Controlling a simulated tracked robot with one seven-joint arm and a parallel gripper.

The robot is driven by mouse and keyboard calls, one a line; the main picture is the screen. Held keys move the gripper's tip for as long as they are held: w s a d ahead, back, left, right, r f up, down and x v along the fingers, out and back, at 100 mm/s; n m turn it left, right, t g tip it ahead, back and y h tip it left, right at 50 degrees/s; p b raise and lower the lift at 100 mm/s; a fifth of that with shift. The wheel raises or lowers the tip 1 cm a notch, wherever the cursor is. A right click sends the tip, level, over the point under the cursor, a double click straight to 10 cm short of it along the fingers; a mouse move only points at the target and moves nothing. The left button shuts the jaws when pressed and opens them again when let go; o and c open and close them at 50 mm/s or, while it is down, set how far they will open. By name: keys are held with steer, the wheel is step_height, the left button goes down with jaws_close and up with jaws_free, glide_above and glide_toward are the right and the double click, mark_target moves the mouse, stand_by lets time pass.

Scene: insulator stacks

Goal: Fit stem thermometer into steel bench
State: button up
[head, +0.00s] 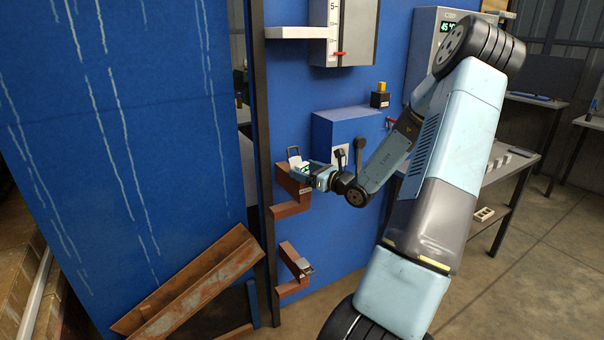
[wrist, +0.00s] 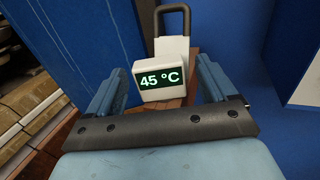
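The stem thermometer (wrist: 161,82) is a white block with a green "45 °C" display. In the wrist view it sits between the two spread fingers of my gripper (wrist: 163,82), with a small gap visible on the right side. It also shows small in the head view (head: 304,169), by a reddish-brown wall bracket (head: 290,190), with my gripper (head: 312,174) beside it. Its stem is hidden. A grey-topped bench (head: 510,160), probably the steel bench, stands at the right, partly behind my arm, with small pale pieces on it.
A blue cabinet (head: 345,122) with a lever stands by the bracket. A lower bracket (head: 292,287) holds a small item. A white unit with a green display (head: 450,28) is at upper right. Rusty beams (head: 190,285) lean at left. The floor at lower right is clear.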

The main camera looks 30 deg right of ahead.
steer(key=c, duration=1.2)
